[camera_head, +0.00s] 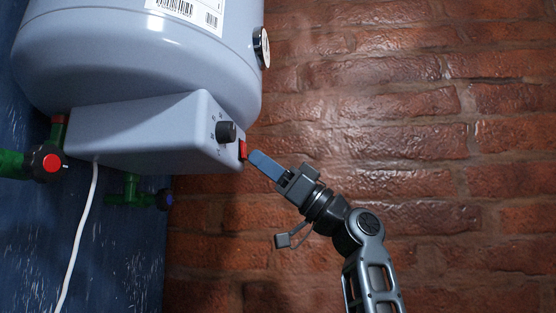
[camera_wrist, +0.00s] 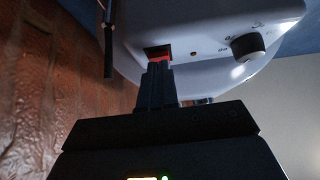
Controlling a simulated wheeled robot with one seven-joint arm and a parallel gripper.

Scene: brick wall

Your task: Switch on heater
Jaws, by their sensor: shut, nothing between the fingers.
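The heater (camera_head: 140,60) is a large pale blue-grey tank on the wall at the left, with a control box (camera_head: 140,135) under it. A red switch (camera_head: 243,150) sits on the end face of the box, beside a black knob (camera_head: 226,132). My gripper (camera_head: 252,156) is shut and empty, its blue fingertips right at the switch. In the wrist view, the fingertips (camera_wrist: 158,68) cover the lower part of the red switch (camera_wrist: 160,55), and the knob (camera_wrist: 247,46) is to the right. I cannot tell whether the tips touch the switch or which way it is set.
A round gauge (camera_head: 262,48) is on the tank's right side. Green pipes with a red-capped valve (camera_head: 50,163) and a blue-capped valve (camera_head: 164,200) are below left. A white cable (camera_head: 82,230) hangs down. Space before the brick wall (camera_head: 430,130) at right is free.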

